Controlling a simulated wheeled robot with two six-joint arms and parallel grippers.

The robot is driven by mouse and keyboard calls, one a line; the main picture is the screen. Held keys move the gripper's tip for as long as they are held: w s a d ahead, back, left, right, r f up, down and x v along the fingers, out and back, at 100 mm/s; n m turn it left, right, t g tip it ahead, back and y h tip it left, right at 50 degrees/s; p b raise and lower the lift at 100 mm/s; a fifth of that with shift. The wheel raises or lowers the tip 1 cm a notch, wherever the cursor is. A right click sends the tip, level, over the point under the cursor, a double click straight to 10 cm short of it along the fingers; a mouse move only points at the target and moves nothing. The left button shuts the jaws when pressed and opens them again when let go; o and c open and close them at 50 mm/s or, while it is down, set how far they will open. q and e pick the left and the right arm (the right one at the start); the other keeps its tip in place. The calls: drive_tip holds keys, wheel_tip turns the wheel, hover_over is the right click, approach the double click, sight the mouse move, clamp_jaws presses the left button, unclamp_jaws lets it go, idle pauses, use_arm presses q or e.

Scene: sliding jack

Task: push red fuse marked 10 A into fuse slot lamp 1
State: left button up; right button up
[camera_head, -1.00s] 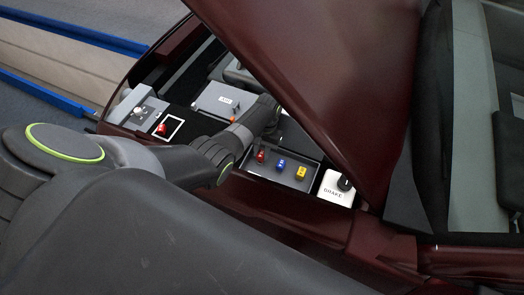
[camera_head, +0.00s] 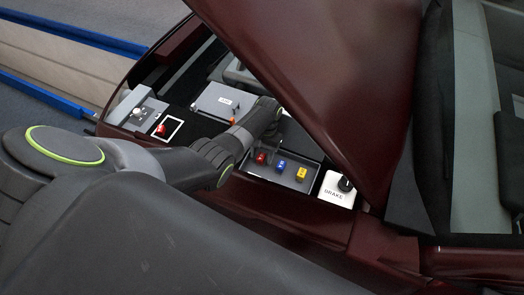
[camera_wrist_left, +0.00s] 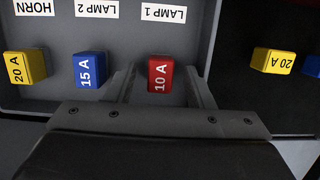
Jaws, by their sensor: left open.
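The red fuse marked 10 A (camera_wrist_left: 160,75) stands upright in the grey fuse tray, below the LAMP 1 label (camera_wrist_left: 163,14), which shows upside down in the left wrist view. It also shows in the head view (camera_head: 261,158). My left gripper (camera_wrist_left: 161,87) is open, with one finger on each side of the red fuse and gaps visible between. How deep the fuse sits in its slot is hidden. In the head view the left fingers are mostly hidden by the wrist. My right gripper is not in view.
A blue 15 A fuse (camera_wrist_left: 91,70) stands close beside the left finger, and a yellow 20 A fuse (camera_wrist_left: 25,67) is farther left. Another yellow fuse (camera_wrist_left: 273,61) lies beyond the tray wall. The dark red hood (camera_head: 340,70) overhangs the bay. A brake knob (camera_head: 346,184) is at the right.

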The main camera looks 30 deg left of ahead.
sight(262, 156)
use_arm(q)
drive_tip(key=shift+r, duration=0.65)
drive_tip(key=s+v, duration=0.2)
drive_tip(key=v, duration=0.6)
drive_tip(key=shift+r+p, duration=0.4)
drive_tip(key=shift+r, duration=0.05)
drive_tip(key=shift+d+f, duration=0.1)
